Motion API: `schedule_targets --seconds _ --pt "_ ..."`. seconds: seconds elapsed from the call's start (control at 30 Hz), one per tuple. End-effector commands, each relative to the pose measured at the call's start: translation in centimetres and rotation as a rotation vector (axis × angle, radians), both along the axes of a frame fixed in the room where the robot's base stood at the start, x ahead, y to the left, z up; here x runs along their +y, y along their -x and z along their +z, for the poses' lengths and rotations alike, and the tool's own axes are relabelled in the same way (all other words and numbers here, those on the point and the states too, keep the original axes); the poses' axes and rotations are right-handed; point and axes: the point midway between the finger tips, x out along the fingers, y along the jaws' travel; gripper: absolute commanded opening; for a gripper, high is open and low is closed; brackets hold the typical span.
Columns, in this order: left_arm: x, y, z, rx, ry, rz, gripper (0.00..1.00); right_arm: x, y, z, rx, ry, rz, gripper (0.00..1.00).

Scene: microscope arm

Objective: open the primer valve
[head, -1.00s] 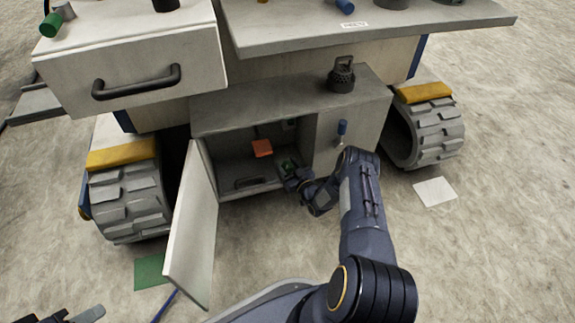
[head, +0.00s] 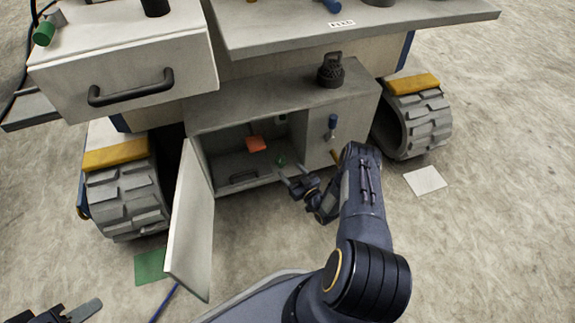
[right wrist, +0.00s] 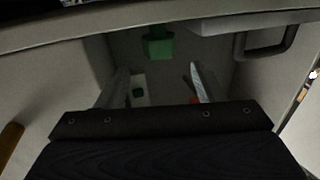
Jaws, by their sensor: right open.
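An open cabinet (head: 235,150) sits low between the wheels. My right gripper (head: 292,174) is open and empty at the cabinet's lower right edge, just short of the green piece. In the right wrist view, its two fingers (right wrist: 160,84) stand apart with a green block (right wrist: 158,43) beyond them. My left gripper (head: 78,313) is partly cut off at bottom left.
The cabinet door (head: 192,222) hangs open left of the opening. A dark handle (head: 243,177) lies on the cabinet floor. A black ribbed object (head: 330,70) stands on top.

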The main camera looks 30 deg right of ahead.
Motion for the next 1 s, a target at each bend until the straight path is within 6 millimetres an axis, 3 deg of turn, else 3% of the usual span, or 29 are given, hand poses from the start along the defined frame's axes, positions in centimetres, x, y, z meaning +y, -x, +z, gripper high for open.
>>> schedule_targets --seconds 0.37,0.67,0.83,1.0 --pt "0.0 0.0 0.0 0.000 0.000 0.000 0.36 0.7 0.1 -0.1 -0.014 -0.008 -0.033 0.62" --pt "0.0 0.0 0.4 0.000 0.000 0.000 0.36 4.4 0.3 -0.4 -0.024 -0.012 -0.458 0.62" --pt "0.0 0.0 -0.2 0.000 0.000 0.000 0.36 4.2 -0.2 -0.6 -0.002 0.001 -0.530 0.62" --pt "0.0 0.0 -1.6 0.000 0.000 0.000 0.36 2.9 -2.6 -0.8 -0.005 0.002 -0.527 0.62"
